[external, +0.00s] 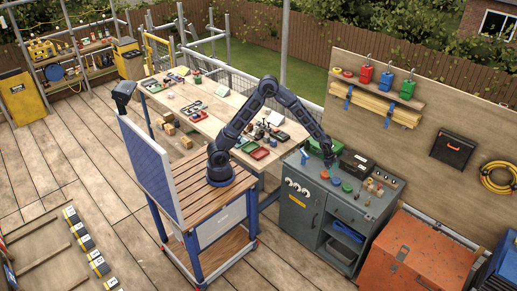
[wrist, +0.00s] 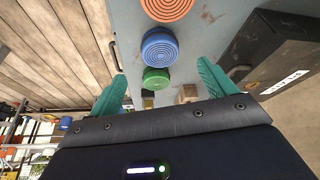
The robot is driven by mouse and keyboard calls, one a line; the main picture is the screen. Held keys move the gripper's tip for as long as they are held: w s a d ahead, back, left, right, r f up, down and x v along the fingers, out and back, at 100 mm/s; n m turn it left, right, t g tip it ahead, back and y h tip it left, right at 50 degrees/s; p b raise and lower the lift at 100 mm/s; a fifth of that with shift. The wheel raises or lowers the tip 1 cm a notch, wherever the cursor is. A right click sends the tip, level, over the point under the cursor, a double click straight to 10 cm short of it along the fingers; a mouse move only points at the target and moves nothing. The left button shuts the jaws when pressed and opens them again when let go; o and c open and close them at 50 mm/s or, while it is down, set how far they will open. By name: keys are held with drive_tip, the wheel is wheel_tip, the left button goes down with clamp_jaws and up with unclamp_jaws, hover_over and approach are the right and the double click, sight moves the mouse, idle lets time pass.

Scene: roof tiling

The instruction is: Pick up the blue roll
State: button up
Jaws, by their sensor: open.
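The blue roll (wrist: 160,47) is a short round disc lying flat on the grey cabinet top, in the middle of a row between an orange roll (wrist: 167,9) and a green roll (wrist: 156,79). In the external view the blue roll (external: 335,181) lies on the cabinet near its front edge. My gripper (wrist: 162,76) is open and empty, with teal fingers spread wide on either side of the row. In the external view my gripper (external: 331,158) hangs above the cabinet, behind the rolls. No finger appears to touch the blue roll.
A black box (wrist: 290,70) with a white label stands to the right in the wrist view. A green case (external: 316,147) and small items sit on the cabinet (external: 300,205). A long wooden workbench (external: 215,112) with trays and tools stands to the left.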

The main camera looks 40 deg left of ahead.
sight(337, 179)
drive_tip(key=x, duration=0.4)
drive_tip(key=shift+d+x, duration=0.2)
drive_tip(key=shift+x, duration=2.3)
drive_tip(key=shift+r, duration=0.1)
drive_tip(key=c, duration=1.1)
